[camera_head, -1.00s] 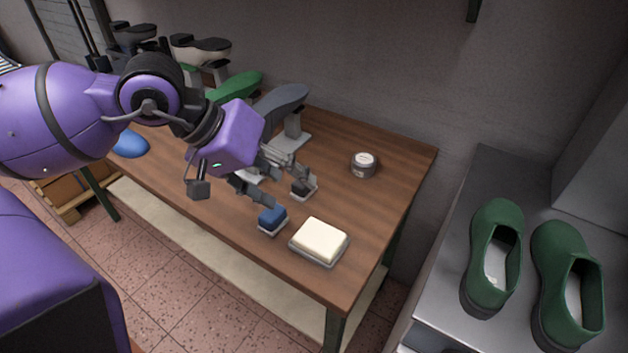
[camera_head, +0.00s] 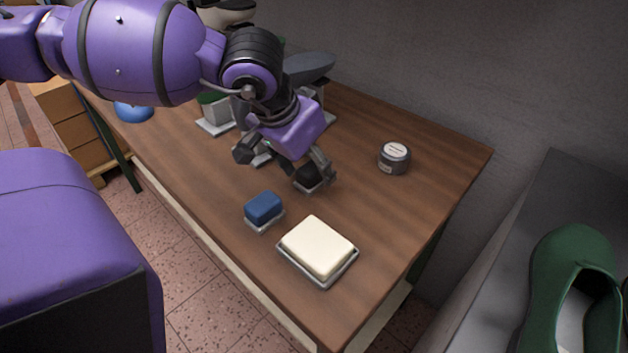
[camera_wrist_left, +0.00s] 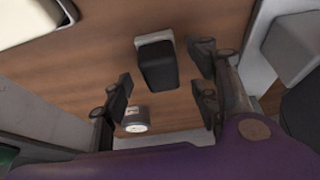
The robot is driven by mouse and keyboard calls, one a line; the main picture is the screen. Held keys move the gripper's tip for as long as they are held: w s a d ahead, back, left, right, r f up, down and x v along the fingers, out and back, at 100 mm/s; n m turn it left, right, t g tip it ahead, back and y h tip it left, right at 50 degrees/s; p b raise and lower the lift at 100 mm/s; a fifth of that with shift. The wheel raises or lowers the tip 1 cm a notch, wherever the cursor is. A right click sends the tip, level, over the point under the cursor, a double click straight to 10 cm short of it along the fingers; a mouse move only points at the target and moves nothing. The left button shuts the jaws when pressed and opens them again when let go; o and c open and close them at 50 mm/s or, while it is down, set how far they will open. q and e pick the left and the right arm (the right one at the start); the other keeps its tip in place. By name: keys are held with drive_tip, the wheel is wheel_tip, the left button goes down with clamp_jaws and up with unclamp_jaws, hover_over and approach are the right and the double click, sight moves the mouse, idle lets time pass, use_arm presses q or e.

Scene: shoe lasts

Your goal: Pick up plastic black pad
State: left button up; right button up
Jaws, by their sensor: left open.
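The black pad (camera_head: 308,178) sits on a small light base on the wooden table, partly covered by my left gripper in the head view. In the left wrist view the black pad (camera_wrist_left: 158,70) lies between the two sides of the gripper, with table visible on both sides of it. My left gripper (camera_head: 295,166) is open and points down over the pad; its spread fingers (camera_wrist_left: 160,88) show in the wrist view, apart from the pad. My right gripper is not in view.
A blue pad (camera_head: 263,207) on a base and a cream block (camera_head: 318,246) in a metal tray stand nearer the front edge. A grey tin (camera_head: 394,157) stands to the right. Shoe lasts crowd the back left. A green shoe (camera_head: 572,290) is on the grey surface at right.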

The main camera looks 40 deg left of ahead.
use_arm(q)
drive_tip(key=shift+w+f, duration=0.25)
drive_tip(key=shift+f, duration=0.35)
drive_tip(key=shift+c, duration=1.1)
drive_tip(key=c, duration=1.1)
drive_tip(key=shift+o, duration=0.2)
drive_tip(key=shift+r, duration=0.1)
